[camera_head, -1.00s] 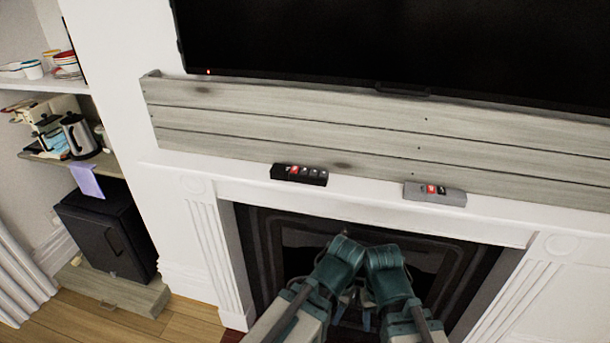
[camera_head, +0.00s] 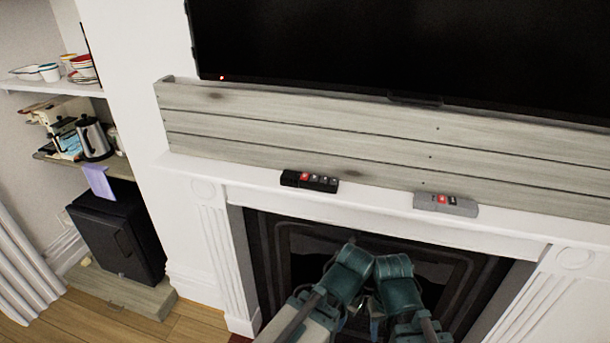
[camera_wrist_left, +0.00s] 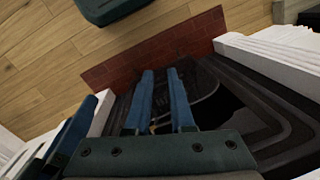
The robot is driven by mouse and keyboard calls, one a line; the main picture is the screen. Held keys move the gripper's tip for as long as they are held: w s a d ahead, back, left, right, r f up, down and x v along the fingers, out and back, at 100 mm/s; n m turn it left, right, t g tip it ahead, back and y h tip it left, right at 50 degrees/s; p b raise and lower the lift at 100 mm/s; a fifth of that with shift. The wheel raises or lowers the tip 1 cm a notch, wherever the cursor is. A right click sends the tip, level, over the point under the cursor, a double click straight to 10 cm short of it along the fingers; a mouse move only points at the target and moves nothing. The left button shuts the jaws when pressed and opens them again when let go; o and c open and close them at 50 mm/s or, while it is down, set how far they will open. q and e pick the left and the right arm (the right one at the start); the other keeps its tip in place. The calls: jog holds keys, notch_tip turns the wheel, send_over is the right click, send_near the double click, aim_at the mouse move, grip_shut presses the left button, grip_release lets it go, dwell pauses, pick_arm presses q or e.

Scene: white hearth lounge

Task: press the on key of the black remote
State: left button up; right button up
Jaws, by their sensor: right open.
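The black remote (camera_head: 310,181) lies on the white mantel shelf (camera_head: 375,212), left of centre in the head view. It has a red key near its left end and several greyish keys beside it. My right gripper (camera_head: 374,318) is low in the head view, in front of the fireplace and well below the remote; it is open and mostly hidden by my arms. My left gripper (camera_wrist_left: 160,74) shows in the left wrist view as two blue fingers apart, with nothing between them. The remote is not in the left wrist view.
A grey remote (camera_head: 446,204) with a red key lies farther right on the mantel. Grey wooden planks (camera_head: 330,140) stand behind both remotes, below a dark television (camera_head: 400,50) with a small red light. The shelf between the remotes is clear.

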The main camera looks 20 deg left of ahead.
pick_arm(q)
grip_shut()
dwell(1.4)
